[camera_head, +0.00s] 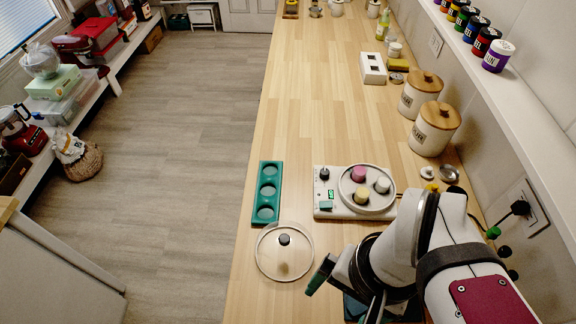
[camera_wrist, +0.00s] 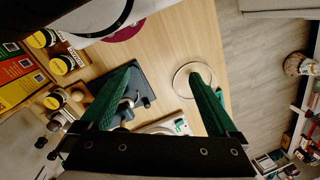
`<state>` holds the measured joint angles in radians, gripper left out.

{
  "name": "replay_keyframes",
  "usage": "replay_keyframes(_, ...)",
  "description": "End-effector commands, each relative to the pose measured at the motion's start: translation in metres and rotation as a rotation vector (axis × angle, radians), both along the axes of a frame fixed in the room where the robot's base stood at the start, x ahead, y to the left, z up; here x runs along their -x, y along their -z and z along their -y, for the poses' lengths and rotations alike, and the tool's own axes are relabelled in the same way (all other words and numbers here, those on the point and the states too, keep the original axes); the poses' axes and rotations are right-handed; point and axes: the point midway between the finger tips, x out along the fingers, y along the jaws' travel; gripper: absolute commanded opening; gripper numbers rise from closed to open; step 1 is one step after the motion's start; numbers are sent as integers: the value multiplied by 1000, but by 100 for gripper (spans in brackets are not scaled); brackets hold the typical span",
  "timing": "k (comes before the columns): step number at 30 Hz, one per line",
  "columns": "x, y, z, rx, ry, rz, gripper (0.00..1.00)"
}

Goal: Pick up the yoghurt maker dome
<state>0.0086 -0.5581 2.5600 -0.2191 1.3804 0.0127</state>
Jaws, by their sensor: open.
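The yoghurt maker dome (camera_head: 270,262) is a clear round lid with a dark knob, lying on the wooden counter in the head view. The yoghurt maker (camera_head: 327,205) stands behind it to the right, white, with several capped jars on its round tray. My gripper (camera_head: 320,276) is just right of the dome, apart from it, and partly hidden by my arm. In the wrist view my gripper (camera_wrist: 160,90) has its green fingers spread wide with nothing held. The dome (camera_wrist: 181,84) is beyond the right finger, which covers part of it.
A green tray with three round hollows (camera_head: 269,180) lies behind the dome. Two white canisters with wooden lids (camera_head: 433,130) stand by the wall. A dark board (camera_wrist: 135,85) bearing an unclear object lies between the fingers in the wrist view. The counter's middle is clear.

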Motion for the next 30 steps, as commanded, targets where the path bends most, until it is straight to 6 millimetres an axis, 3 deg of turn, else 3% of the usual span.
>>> replay_keyframes(4,0,0,0,0,0,0,95)
replay_keyframes(9,0,0,0,0,0,0,67)
replay_keyframes(17,-1,0,0,1,-9,1,67)
replay_keyframes(19,-8,-3,-1,5,-124,15,67)
replay_keyframes(20,-15,-5,-3,9,-228,28,67)
replay_keyframes(23,-52,-13,-13,27,-784,91,67)
replay_keyframes(27,-112,-15,-44,37,-1703,173,67)
replay_keyframes(30,-144,-9,-70,33,-2229,204,67)
